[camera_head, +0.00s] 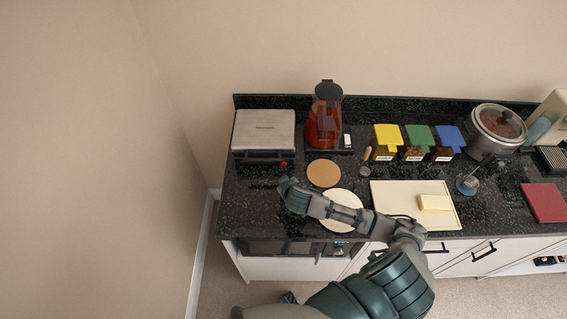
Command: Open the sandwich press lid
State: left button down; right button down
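The sandwich press (264,129) stands at the left end of the dark counter, its silver lid down and flat. A dark handle strip (261,156) runs along its front edge, with a small red light or knob near the right front corner. An arm comes in from the lower right and bends left over the counter; I take it as my right. The end of this arm, with my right gripper (283,186), is in front of the press and apart from it. Its fingers are dark against the dark counter, so their opening is unclear. My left gripper does not show.
A round brown board (323,173) and a white plate (341,212) lie right of the gripper. Jars with coloured lids (418,136), a pot (497,127) and a cream board (392,191) are farther right. A wall is left.

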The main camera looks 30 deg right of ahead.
aim_at(260, 136)
jog(key=k+j, duration=0.15)
jog(key=k, duration=0.35)
jog(key=k+j, duration=0.2)
jog(key=k, duration=0.25)
